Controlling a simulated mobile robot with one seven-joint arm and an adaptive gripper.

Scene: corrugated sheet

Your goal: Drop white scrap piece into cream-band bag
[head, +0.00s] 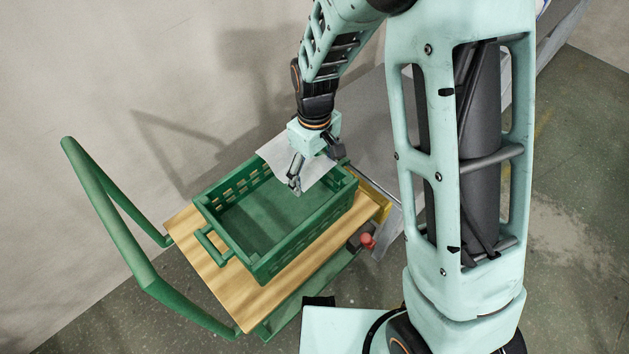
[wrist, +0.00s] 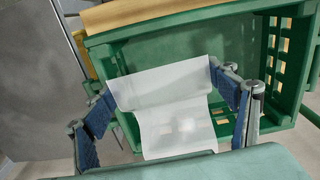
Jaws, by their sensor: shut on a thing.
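My gripper (head: 314,170) is shut on the white scrap piece (head: 272,153), a thin pale sheet. In the head view the piece hangs over the far right part of a green crate. In the wrist view the white piece (wrist: 175,118) spans between my two blue-padded fingers and looks bent across its middle. The crate's open inside shows behind it. Whether the piece touches the crate's rim I cannot tell. I see no bag with a cream band in either view.
The green crate (head: 268,272) looks empty and stands on the wooden top (head: 200,255) of a cart with a green handle (head: 110,220). A small red knob (head: 367,241) sits at the cart's right side. A pale wall stands behind; open floor lies at right.

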